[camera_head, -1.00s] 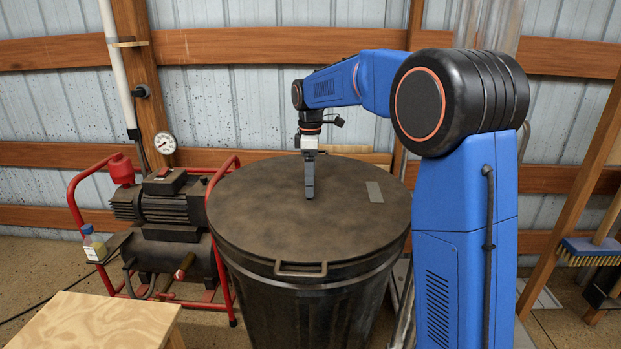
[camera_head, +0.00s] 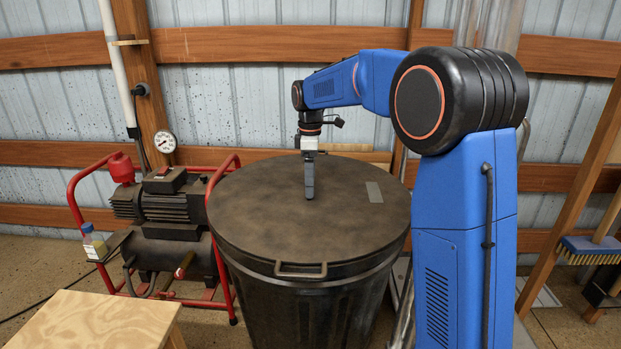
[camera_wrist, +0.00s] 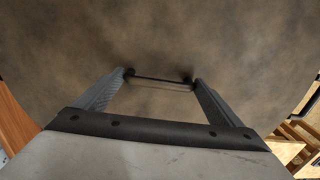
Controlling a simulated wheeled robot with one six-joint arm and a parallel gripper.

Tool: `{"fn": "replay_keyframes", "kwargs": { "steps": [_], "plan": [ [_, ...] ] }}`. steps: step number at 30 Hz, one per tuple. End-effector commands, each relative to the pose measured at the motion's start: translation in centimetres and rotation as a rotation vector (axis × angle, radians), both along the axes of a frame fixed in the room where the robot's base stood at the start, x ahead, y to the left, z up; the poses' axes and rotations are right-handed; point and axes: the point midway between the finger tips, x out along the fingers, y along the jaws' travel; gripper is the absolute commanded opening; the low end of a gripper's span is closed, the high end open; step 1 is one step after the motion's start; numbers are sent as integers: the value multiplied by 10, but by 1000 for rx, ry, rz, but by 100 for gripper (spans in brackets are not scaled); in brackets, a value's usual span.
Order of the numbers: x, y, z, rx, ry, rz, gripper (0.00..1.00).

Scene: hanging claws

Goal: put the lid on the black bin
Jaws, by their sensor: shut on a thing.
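The black bin (camera_head: 305,315) stands upright in the middle of the head view, with a handle (camera_head: 300,270) at its front. The dark, round, dusty lid (camera_head: 260,205) lies level over the bin's mouth; I see no clear gap at the front rim. My gripper (camera_head: 309,194) points straight down at the middle of the lid. In the wrist view its two fingers are at the two ends of the lid's thin handle (camera_wrist: 160,83), shut on it. In the head view the fingers hide that handle.
A red-framed compressor (camera_head: 170,225) stands close to the left of the bin. A wooden table (camera_head: 95,320) is at the front left. A wall with wooden rails (camera_head: 230,45) is behind. A broom (camera_head: 590,248) is at the right.

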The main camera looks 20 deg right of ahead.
Motion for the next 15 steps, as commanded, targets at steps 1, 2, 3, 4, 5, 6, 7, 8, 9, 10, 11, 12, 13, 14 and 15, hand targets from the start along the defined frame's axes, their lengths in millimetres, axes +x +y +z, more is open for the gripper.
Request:
{"fn": "replay_keyframes", "kwargs": {
  "steps": [1,2,3,4,5,6,7,8,9,10,11,12,13,14,15],
  "plan": [
    [0,0,0,0,-2,0,67],
    [0,0,0,0,-2,0,67],
    [0,0,-1,0,-2,0,67],
    [0,0,-1,0,-2,0,67],
    [0,0,-2,0,-2,0,67],
    [0,0,-3,0,-2,0,67],
    [0,0,-3,0,-2,0,67],
    [0,0,-4,0,-2,0,67],
    [0,0,-4,0,-2,0,67],
    [0,0,-5,1,-1,0,67],
    [0,0,-5,1,-1,0,67],
    [0,0,-6,1,-1,0,67],
    [0,0,-6,1,-1,0,67],
    [0,0,-7,0,-1,0,67],
    [0,0,-8,0,-1,0,67]
  ]
}}
